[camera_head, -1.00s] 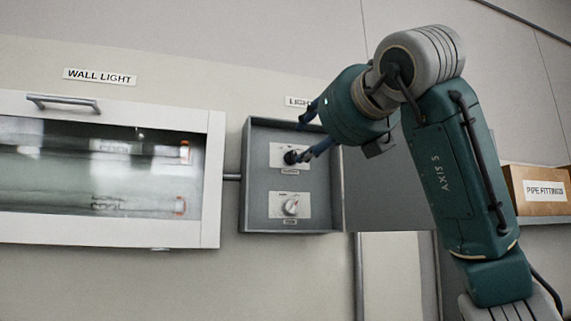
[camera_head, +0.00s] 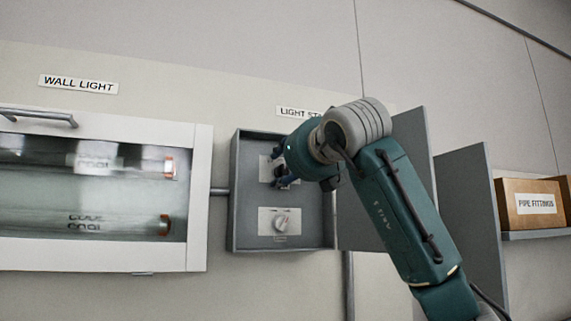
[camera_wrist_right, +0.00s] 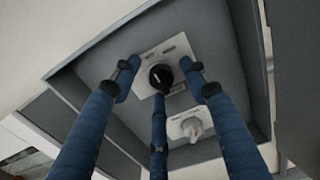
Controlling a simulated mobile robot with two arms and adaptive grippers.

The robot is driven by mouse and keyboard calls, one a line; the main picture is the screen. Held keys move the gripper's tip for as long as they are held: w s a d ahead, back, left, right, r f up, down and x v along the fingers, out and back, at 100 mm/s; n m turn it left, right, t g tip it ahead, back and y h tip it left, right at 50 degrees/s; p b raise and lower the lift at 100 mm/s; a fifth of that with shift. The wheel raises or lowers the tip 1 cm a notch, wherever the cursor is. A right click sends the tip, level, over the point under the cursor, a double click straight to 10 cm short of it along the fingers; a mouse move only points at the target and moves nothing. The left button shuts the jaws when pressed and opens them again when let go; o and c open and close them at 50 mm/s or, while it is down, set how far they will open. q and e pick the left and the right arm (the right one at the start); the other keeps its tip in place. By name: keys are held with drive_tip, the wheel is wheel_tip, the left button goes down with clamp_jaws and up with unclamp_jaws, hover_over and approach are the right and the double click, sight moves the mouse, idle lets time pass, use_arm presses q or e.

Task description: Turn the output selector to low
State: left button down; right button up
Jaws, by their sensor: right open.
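A grey open control box (camera_head: 233,200) on the wall holds two knobs on white plates. The upper plate (camera_head: 264,168) carries a black knob, seen clearly in the right wrist view (camera_wrist_right: 161,77). The lower plate (camera_head: 265,214) carries a pale knob (camera_head: 281,222), also in the right wrist view (camera_wrist_right: 193,128). The plate labels are too small to read, so I cannot tell which knob is the output selector. My right gripper (camera_head: 282,174) is open, its blue fingers spread around the black knob; contact is unclear. My left gripper is out of view.
The box's open door (camera_head: 360,215) extends to the right, partly behind my right arm. A glass-fronted wall light (camera_head: 85,185) is on the left, joined to the box by a pipe. A pipe fittings carton (camera_head: 533,203) sits on a shelf at the right.

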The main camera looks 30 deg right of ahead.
drive_tip(key=shift+c, duration=0.3)
clamp_jaws()
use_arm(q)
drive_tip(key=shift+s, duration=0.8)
